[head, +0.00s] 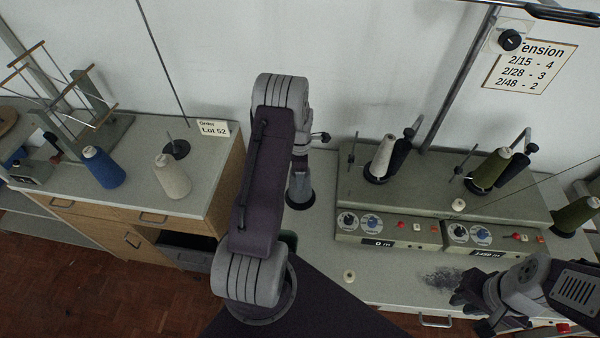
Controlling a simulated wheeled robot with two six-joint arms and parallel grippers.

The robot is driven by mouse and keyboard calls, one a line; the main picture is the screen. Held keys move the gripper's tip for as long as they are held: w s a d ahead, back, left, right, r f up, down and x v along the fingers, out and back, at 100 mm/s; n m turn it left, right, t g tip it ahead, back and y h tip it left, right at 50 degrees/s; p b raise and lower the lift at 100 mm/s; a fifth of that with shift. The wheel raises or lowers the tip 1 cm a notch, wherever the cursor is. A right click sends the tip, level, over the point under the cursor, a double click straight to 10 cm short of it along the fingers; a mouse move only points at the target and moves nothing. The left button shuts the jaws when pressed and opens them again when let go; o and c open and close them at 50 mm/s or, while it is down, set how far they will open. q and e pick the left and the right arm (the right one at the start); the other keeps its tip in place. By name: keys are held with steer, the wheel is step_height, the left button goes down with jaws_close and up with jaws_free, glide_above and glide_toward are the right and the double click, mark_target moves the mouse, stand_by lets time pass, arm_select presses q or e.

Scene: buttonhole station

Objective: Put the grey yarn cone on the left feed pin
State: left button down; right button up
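A pale grey-white yarn cone (383,157) stands upright on a black disc at the left end of the machine top; any pin inside it is hidden. A beige-grey cone (173,178) stands on the left cabinet, in front of an empty black disc with a thin pin (177,148). I cannot tell for sure which is the task's grey cone. My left arm rises between cabinet and machine; its gripper is hidden or not distinguishable. My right gripper (474,303) is low at the right, over the bench front, apart from the cones; its opening is unclear.
A blue cone (103,167) and a wire-frame winder (62,95) stand on the left cabinet (205,198). Olive cones stand on the machine (491,170) and at the far right (574,215). Control panels (385,228) face the front. The bench front has some free room.

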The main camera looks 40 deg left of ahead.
arm_select(q)
steer(key=shift+f+b, duration=0.35)
steer(key=shift+f, duration=0.1)
stand_by(0.4)
steer(key=shift+c, duration=0.8)
jaws_free()
steer(key=shift+r, duration=0.1)
step_height(320, 180, up, 9)
steer(key=shift+f+b, duration=0.1)
steer(key=shift+b, duration=0.65)
